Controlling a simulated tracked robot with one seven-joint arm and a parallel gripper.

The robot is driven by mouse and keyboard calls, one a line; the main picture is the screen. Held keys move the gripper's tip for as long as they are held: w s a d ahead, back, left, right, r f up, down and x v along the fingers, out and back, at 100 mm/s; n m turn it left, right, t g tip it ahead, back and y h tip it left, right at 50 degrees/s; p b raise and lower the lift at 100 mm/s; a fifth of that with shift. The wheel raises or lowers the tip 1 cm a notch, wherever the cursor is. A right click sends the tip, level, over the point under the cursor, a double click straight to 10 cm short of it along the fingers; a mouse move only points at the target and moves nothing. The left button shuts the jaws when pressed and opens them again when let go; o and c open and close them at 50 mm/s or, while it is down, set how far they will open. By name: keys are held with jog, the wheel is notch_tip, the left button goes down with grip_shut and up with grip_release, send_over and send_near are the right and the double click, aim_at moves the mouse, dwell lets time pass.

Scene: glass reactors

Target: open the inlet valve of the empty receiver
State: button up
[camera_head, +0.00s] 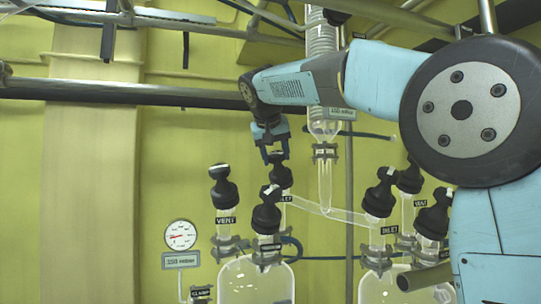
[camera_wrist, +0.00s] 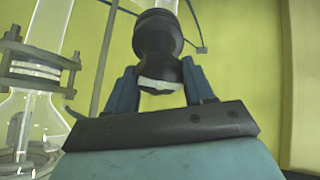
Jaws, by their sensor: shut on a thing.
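Two glass receivers stand at the bottom of the head view, the left receiver (camera_head: 243,283) and the right receiver (camera_head: 372,287). Their lower parts are cut off, so I cannot tell which is empty. My gripper (camera_head: 277,153) points down at the left receiver's rear valve, tagged "INLET" (camera_head: 286,197). In the wrist view my gripper (camera_wrist: 160,82) is shut on a black valve knob (camera_wrist: 157,38) with a white mark, one finger on each side. The right receiver's inlet knob (camera_head: 380,192) stands apart, with a white mark on top. The glass below the held knob is partly hidden.
A black-knobbed vent valve (camera_head: 224,188) stands left of my gripper, and another black knob (camera_head: 266,212) stands in front. A glass condenser (camera_head: 322,60) hangs close behind, with a slanted tube to the right inlet. A gauge (camera_head: 180,235) is at left.

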jog(key=n, duration=0.4)
jog(key=shift+w+d+f+y, duration=0.1)
jog(key=shift+f+y, duration=0.25)
jog(key=shift+y, duration=0.05)
jog(key=n+g, duration=0.1)
jog(key=n, duration=0.3)
jog(key=shift+n+y, duration=0.3)
jog(key=shift+y, duration=0.1)
jog(key=n, duration=0.4)
jog(key=shift+f+n+g+y, duration=0.1)
jog(key=shift+n+g+y, duration=0.2)
jog(key=shift+g, duration=0.1)
jog(key=shift+o, duration=0.3)
jog(key=n+g, duration=0.1)
jog(key=n, duration=0.3)
jog(key=shift+a, duration=0.2)
jog(key=o, duration=0.8)
jog(key=shift+a, duration=0.1)
jog(key=shift+o, duration=0.9)
jog(key=shift+r, duration=0.25)
